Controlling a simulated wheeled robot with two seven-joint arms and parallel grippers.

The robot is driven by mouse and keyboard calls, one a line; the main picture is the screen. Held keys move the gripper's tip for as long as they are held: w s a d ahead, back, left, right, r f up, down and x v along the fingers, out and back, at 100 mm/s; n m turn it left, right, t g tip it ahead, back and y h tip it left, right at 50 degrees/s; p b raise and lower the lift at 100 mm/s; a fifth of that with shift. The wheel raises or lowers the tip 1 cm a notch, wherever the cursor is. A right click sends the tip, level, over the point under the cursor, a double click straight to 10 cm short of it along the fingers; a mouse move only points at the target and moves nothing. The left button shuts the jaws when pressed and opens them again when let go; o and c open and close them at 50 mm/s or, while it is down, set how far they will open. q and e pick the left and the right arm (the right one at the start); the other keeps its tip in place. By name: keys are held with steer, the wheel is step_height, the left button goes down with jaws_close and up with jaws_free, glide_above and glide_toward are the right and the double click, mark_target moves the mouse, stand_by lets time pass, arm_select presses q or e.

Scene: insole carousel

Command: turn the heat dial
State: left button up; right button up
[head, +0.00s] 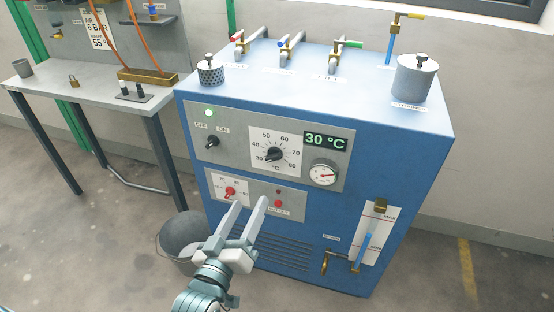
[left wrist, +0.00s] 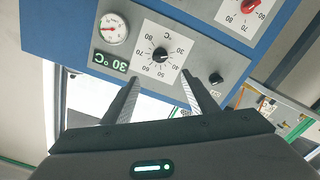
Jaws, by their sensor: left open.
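The heat dial (head: 275,154) is a black knob on a white scale plate on the blue machine's front (head: 250,240). Its pointer is toward the low end, near 30. A green display (head: 325,141) beside it reads 30 °C. My left gripper (head: 250,203) is open and empty, below the dial in the head view and apart from it. In the left wrist view, which is upside down, the dial (left wrist: 160,54) lies ahead between the two fingers (left wrist: 160,83), with a gap to them. My right gripper is not in view.
The same panel has an OFF/ON switch (head: 212,142), a lit green lamp (head: 209,113) and a round gauge (head: 323,173). A lower panel has a red knob (head: 230,191). A brass valve (head: 326,262) and level tube are at lower right. A grey bucket (head: 181,238) stands at left.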

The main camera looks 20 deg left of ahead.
mark_target(272, 159)
arm_select(q)
steer(key=shift+w, duration=0.15)
steer(key=w, duration=1.7)
steer(key=shift+d+p, duration=0.25)
steer(key=shift+p, duration=0.05)
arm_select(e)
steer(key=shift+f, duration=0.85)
arm_select(q)
steer(key=c, duration=1.1)
steer(key=shift+o, duration=0.2)
